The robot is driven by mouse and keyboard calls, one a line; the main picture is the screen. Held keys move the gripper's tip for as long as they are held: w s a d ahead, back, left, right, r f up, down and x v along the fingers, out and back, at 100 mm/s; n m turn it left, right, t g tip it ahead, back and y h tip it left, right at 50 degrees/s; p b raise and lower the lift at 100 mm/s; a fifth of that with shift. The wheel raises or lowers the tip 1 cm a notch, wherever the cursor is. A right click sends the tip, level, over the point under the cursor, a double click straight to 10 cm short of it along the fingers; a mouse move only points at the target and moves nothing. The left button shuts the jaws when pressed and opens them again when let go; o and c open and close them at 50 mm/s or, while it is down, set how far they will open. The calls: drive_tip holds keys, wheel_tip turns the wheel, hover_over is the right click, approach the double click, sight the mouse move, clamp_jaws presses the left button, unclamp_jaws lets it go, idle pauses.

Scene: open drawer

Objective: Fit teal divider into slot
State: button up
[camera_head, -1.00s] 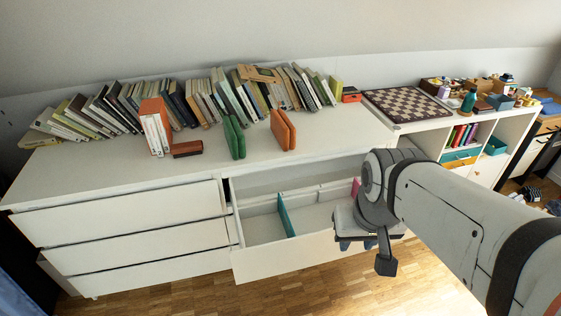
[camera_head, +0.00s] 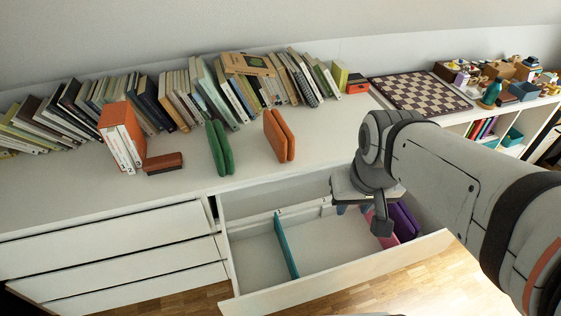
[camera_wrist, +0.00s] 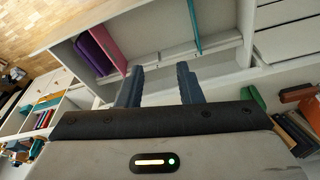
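The teal divider (camera_head: 286,245) stands on edge across the open white drawer (camera_head: 350,272), left of its middle. Its far end is at the white rail (camera_head: 303,208) along the drawer's back; I cannot tell whether it sits in a slot. The divider also shows at the top of the wrist view (camera_wrist: 193,25). My gripper (camera_head: 355,210) hangs over the drawer's back right part, to the right of the teal divider and apart from it. In the wrist view my gripper (camera_wrist: 158,76) has its two dark blue fingers spread with nothing between them.
A pink panel (camera_head: 378,226) and a purple item (camera_head: 406,222) stand in the drawer's right end, close to my gripper. Green pads (camera_head: 219,148), orange pads (camera_head: 279,136), books and a chessboard (camera_head: 420,93) are on the white top. The drawer's middle section is clear.

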drive_tip(key=n+g+b, duration=0.2)
drive_tip(key=b, duration=1.1)
hover_over(286, 248)
drive_tip(key=s+d, duration=0.3)
drive_tip(key=d, duration=0.4)
wheel_tip(286, 248, down, 18)
drive_tip(key=shift+n+g, duration=0.3)
drive_tip(key=shift+n, duration=0.2)
drive_tip(key=w+a+f+b, duration=0.1)
drive_tip(key=a+f+b, duration=0.1)
drive_tip(key=f, duration=0.3)
drive_tip(key=w+a+f+b, duration=0.1)
drive_tip(key=a+f+b, duration=0.1)
drive_tip(key=f, duration=0.4)
drive_tip(key=w+a+f+b, duration=0.2)
drive_tip(key=a+f+b, duration=0.1)
drive_tip(key=f+b, duration=0.1)
drive_tip(key=shift+a+f, duration=0.1)
drive_tip(key=shift+f, duration=0.55)
drive_tip(key=f+b, duration=0.1)
drive_tip(key=f, duration=0.1)
drive_tip(key=f+b, duration=0.1)
drive_tip(key=f, duration=0.2)
drive_tip(key=shift+d+f+b, duration=0.2)
drive_tip(key=shift+f+b, duration=0.05)
drive_tip(key=shift+b, duration=0.1)
drive_tip(key=shift+c, duration=0.4)
clamp_jaws()
